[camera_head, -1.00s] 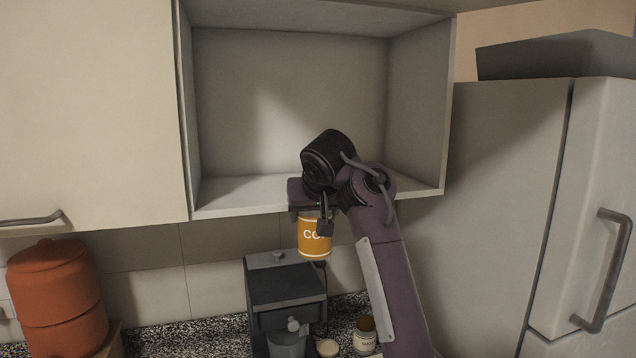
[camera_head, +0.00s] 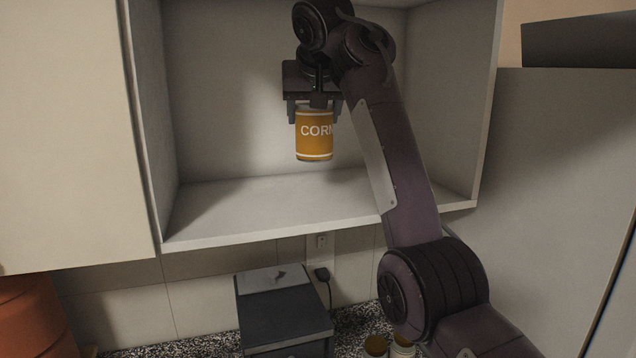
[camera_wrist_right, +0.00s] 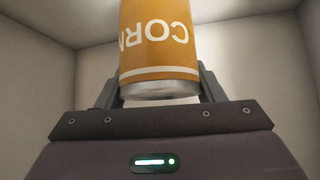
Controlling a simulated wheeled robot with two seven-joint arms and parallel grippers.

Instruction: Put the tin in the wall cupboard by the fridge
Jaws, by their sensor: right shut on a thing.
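The tin is orange with white "CORN" lettering (camera_head: 314,142); it hangs upright from my right gripper (camera_head: 314,106). The right gripper is shut on the tin, with a finger on either side. The tin is in front of the open wall cupboard's inside, above its floor board (camera_head: 250,207) and apart from it. In the right wrist view the tin (camera_wrist_right: 158,45) sits between the fingers (camera_wrist_right: 160,92), with pale cupboard walls around it. The fridge (camera_head: 545,170) stands at the right. My left gripper is not in view.
The cupboard looks empty. A closed cupboard door (camera_head: 65,130) is at its left. Below, a dark coffee machine (camera_head: 285,310), jars (camera_head: 376,345) and an orange-red container (camera_head: 30,315) stand on the counter. A dark box (camera_head: 580,42) is on top of the fridge.

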